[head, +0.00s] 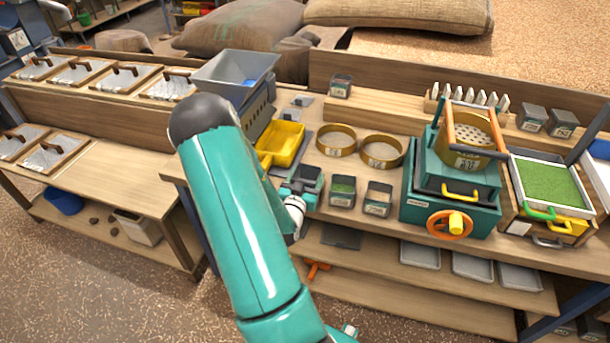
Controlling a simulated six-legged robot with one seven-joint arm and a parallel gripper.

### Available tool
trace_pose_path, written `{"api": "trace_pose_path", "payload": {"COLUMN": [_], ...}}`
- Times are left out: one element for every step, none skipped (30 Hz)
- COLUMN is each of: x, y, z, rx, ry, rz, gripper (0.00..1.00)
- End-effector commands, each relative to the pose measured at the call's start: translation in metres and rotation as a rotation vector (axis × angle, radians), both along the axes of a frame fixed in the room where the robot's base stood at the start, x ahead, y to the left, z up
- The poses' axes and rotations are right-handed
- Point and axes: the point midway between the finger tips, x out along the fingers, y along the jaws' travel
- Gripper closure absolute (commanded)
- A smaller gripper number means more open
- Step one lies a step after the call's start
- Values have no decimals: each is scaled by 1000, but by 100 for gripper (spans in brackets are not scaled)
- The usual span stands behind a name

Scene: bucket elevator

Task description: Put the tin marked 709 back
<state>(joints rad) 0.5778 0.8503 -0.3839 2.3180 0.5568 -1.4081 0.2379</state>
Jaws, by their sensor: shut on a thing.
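My gripper (298,189) is at the front edge of the bench, left of two tins, and partly hidden by my arm. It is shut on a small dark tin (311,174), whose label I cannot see. To its right stand a tin with green contents (343,192) and a tin with pale contents (378,199). Another tin (341,86) stands on the raised back shelf, and two more, a left one (532,118) and a right one (562,123), stand at its right end. No number 709 is legible on any tin.
A yellow scoop tray (281,143) and a grey hopper (236,72) are left of the tins. Two round sieves, left (337,140) and right (381,152), lie behind them. A teal machine (452,190) stands to the right. The shelf has bare wood right of its left tin.

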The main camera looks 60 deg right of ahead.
Motion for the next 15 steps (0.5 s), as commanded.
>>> {"api": "trace_pose_path", "payload": {"x": [-1, -1, -1, -1, -1, -1, -2, -2, -2, -2, -2, -2, -1, -1, -1], "y": [0, 1, 1, 1, 1, 2, 2, 2, 2, 2, 2, 2, 2, 2, 2], "z": [-1, -1, -1, -1, -1, -1, -1, -1, -2, -2, -3, -4, -4, -4, -4], "rx": [-1, -1, -2, -2, -2, -2, -2, -2, -1, -1, -1, -1, -1, -1, -1], "ry": [0, 0, 0, -1, -1, -1, -1, -1, 0, 0, 0, 0, -1, -1, -1], "rz": [-1, -1, -1, 0, 0, 0, -1, -1, -1, 0, 0, 0, 0, 0, 0], "gripper": [59, 59, 59, 59, 59, 59, 59, 59, 59, 59, 59, 59, 25, 19, 12]}}
